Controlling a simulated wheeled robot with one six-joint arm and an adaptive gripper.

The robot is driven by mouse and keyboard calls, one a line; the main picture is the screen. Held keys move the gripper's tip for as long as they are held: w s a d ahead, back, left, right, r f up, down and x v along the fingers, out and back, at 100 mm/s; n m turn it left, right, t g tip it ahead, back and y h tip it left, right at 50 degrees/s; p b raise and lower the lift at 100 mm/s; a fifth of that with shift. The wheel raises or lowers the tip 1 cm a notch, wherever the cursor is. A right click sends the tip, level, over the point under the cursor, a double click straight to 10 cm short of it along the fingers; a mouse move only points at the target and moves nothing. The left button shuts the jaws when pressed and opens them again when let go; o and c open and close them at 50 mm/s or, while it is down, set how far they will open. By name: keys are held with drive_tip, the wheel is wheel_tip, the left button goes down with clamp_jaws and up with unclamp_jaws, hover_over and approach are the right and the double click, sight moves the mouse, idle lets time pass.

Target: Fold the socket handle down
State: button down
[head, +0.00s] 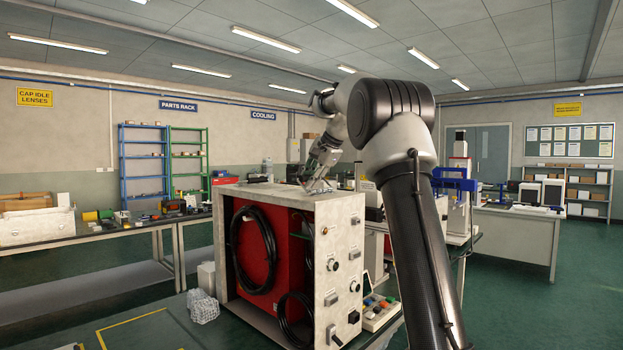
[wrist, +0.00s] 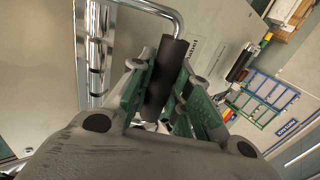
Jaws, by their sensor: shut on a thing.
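The socket handle shows in the wrist view as a bent chrome bar with a black cylindrical grip (wrist: 166,65). My gripper (wrist: 160,92) has its green-sided fingers on both sides of the grip and is shut on it. In the head view my gripper (head: 318,172) is at the top of the pale equipment cabinet (head: 340,240). The handle is too small and covered to make out there.
A chrome column (wrist: 95,45) stands left of the grip in the wrist view. A second black cylindrical part (wrist: 240,62) shows at right. The cabinet's open front holds a coiled black hose (head: 258,250). A bench (head: 120,232) with small items stands at left.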

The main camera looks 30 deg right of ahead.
drive_tip(key=shift+a+f+g, duration=0.1)
drive_tip(key=shift+f+g, duration=0.1)
drive_tip(key=shift+g, duration=0.1)
drive_tip(key=c, duration=1.3)
unclamp_jaws()
drive_tip(key=v, duration=1.2)
drive_tip(key=shift+a, duration=0.15)
